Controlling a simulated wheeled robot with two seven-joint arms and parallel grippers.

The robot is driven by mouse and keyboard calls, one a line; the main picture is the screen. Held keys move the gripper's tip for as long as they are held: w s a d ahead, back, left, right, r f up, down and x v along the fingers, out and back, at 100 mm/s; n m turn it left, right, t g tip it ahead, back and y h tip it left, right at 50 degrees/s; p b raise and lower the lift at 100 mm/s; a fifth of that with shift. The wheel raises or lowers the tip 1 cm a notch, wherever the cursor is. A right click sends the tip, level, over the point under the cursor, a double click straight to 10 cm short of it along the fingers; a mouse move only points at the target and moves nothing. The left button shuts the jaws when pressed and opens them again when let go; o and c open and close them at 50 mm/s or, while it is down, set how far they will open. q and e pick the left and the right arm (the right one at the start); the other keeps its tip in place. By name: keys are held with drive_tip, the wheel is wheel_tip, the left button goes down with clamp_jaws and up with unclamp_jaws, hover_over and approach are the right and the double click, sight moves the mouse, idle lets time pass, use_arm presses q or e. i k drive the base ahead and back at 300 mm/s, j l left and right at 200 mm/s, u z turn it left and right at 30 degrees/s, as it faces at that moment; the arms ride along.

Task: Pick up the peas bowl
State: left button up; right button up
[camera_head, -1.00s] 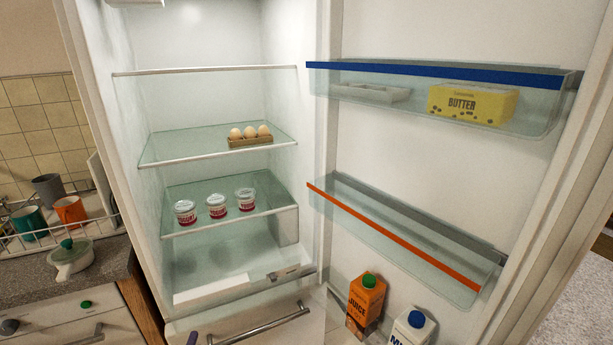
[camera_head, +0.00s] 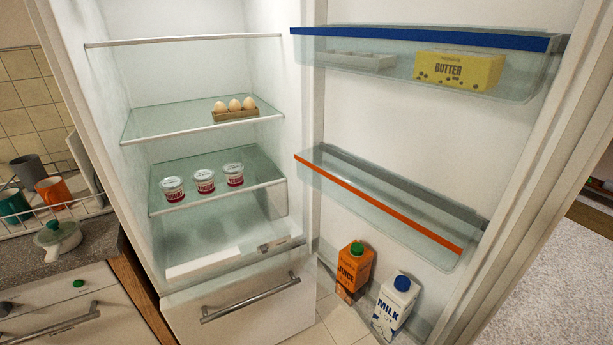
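No bowl can be surely told as the peas bowl. A small white lidded bowl with a green knob (camera_head: 58,238) stands on the counter at the left, and its contents cannot be made out. Neither of my grippers is in view.
The fridge stands open, with yogurt cups (camera_head: 204,181) and an egg carton (camera_head: 236,115) on its shelves. Its door holds butter (camera_head: 458,70), juice (camera_head: 354,270) and milk (camera_head: 396,306). The freezer drawer (camera_head: 245,318) is below. A dish rack with cups (camera_head: 54,192) is behind the bowl.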

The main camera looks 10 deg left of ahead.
sight(52, 254)
drive_tip(key=u, duration=1.95)
